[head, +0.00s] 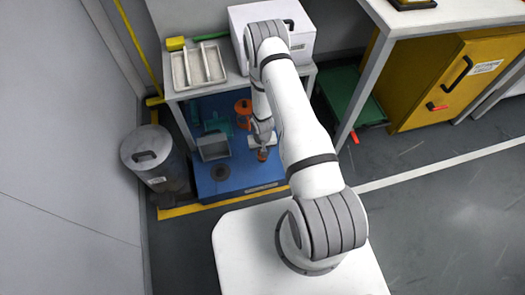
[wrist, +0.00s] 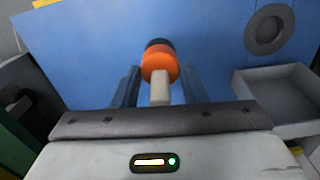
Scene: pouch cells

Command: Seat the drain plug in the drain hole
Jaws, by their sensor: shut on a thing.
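The drain plug (wrist: 160,65) shows in the wrist view as an orange round body with a dark far end and a pale stem (wrist: 160,92) towards me. My gripper (wrist: 160,88) is shut on it, with a blue-grey finger on each side of the stem. In the head view my gripper (head: 262,142) holds the plug (head: 262,155) over the blue surface; its exact height is unclear. The drain hole (wrist: 269,30) is a dark round ring in the blue surface, right of the plug and apart from it. In the head view the hole (head: 220,173) lies left of my gripper.
A grey open box (head: 213,147) stands on the blue surface behind the hole; it also shows in the wrist view (wrist: 275,92). An orange object (head: 243,107) and a teal item (head: 218,122) stand farther back. A shelf with a tray (head: 198,66) overhangs. A lidded bin (head: 150,160) stands left.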

